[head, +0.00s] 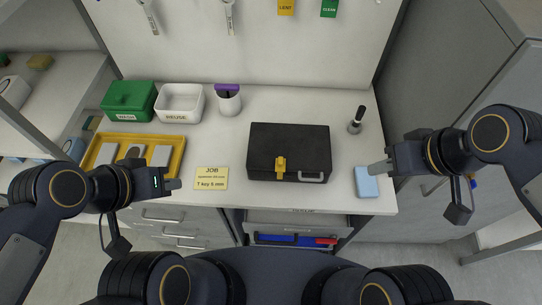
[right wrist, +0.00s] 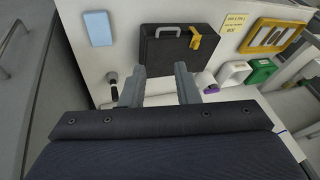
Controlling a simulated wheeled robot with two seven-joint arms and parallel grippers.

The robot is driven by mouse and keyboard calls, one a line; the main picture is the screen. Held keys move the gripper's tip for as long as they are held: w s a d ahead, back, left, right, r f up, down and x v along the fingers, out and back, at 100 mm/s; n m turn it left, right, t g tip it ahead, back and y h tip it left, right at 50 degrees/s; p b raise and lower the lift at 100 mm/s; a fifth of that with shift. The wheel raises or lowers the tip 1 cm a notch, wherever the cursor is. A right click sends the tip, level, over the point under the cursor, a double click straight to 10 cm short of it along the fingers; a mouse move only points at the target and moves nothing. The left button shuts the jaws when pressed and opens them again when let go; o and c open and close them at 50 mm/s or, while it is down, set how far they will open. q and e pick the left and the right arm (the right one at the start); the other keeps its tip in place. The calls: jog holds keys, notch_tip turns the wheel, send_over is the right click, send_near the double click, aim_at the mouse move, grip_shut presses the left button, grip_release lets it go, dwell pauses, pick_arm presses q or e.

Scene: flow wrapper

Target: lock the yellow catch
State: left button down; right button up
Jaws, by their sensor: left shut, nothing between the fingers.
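A closed black case (head: 300,141) lies flat on the white worktop. The yellow catch (head: 280,167) is on its front edge, left of a grey handle (head: 311,177). The catch also shows in the right wrist view (right wrist: 196,40), on the black case (right wrist: 160,53). I cannot tell whether the catch is latched. My left gripper (head: 174,184) is shut and empty, left of the case beyond the yellow job card. My right gripper (head: 376,169) is right of the case, over the blue block; the right wrist view shows its fingers (right wrist: 160,86) apart with nothing between them.
A light blue block (head: 366,186) lies at the right front edge. A yellow job card (head: 210,178) lies left of the case. A dark-handled tool (head: 357,120) stands right.

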jog(key=w+a+n, duration=0.1)
jog(key=w, duration=0.1)
jog(key=w+a+n+g, duration=0.1)
jog(key=w+a+n, duration=0.1)
jog(key=w+a+n+g+h, duration=0.1)
jog(key=w, duration=0.1)
jog(key=shift+w+a+r+n+b, duration=0.2)
jog(key=shift+w+a+n+b, duration=0.1)
jog(key=shift+a+n+b, duration=0.1)
grip_shut()
jog(key=w+a+f+n+h, duration=0.2)
jog(key=a+f+n, duration=0.1)
jog(key=a, duration=0.5)
jog(key=w+a+f+n+g+h+b, duration=0.1)
jog(key=w+a+f+n+h, duration=0.1)
jog(key=a, duration=0.7)
jog(key=w+a+f+n+h+b, duration=0.1)
jog(key=w+a+f+n+h, duration=0.1)
jog(key=a+f+n, duration=0.3)
jog(key=a+n+h, duration=0.1)
jog(key=a, duration=0.2)
jog(key=shift+w+a, duration=0.15)
jog(key=shift+a, duration=0.05)
